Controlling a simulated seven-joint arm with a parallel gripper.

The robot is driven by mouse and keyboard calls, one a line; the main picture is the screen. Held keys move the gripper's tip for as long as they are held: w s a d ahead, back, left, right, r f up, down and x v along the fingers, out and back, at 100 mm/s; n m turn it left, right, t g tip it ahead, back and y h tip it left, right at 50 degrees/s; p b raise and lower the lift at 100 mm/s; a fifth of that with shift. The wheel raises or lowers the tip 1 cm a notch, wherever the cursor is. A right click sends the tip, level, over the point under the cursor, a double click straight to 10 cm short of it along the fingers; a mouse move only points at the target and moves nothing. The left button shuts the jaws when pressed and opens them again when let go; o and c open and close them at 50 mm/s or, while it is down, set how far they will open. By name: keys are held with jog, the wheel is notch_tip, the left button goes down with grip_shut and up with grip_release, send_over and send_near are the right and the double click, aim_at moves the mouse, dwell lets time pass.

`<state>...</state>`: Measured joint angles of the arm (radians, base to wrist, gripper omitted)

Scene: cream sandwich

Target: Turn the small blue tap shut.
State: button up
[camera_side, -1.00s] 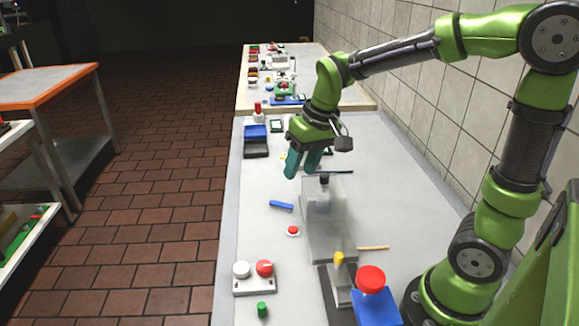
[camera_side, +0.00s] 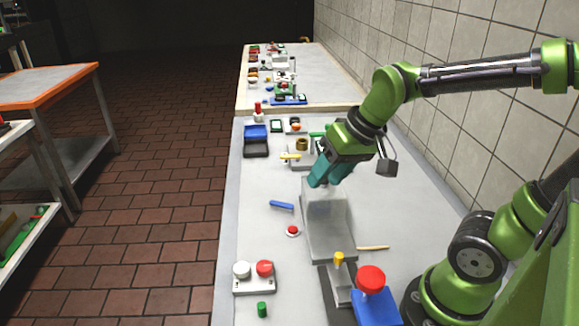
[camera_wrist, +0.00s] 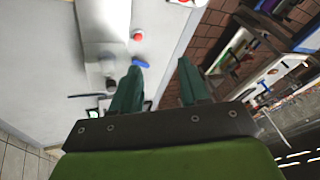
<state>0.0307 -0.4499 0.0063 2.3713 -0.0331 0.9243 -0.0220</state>
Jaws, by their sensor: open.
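A small blue bar (camera_side: 281,205), perhaps the tap's handle, lies left of a pale, translucent-looking block (camera_side: 328,230) in the side view. I cannot make out a tap body under it. In the wrist view the blue bar (camera_wrist: 140,63) shows beyond the tip of one finger. My gripper (camera_side: 325,172) has teal fingers and is over the far end of the block, right of and beyond the blue bar. In the wrist view my gripper (camera_wrist: 160,64) has its fingers apart with nothing between them.
A red button (camera_side: 292,231) sits in front of the blue bar. A yellow lever (camera_side: 290,156) and a brass-coloured round part (camera_side: 302,145) are behind it. A box with white and red knobs (camera_side: 254,278) and a blue box with a red button (camera_side: 376,305) stand nearer.

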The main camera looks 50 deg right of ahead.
jog(key=shift+f, duration=0.15)
jog(key=n+g+h, duration=0.2)
jog(key=n+g, duration=0.3)
jog(key=n, duration=0.3)
send_over(275, 202)
notch_tip(275, 202, down, 4)
notch_tip(275, 202, down, 16)
jog(key=shift+r, duration=0.1)
grip_shut()
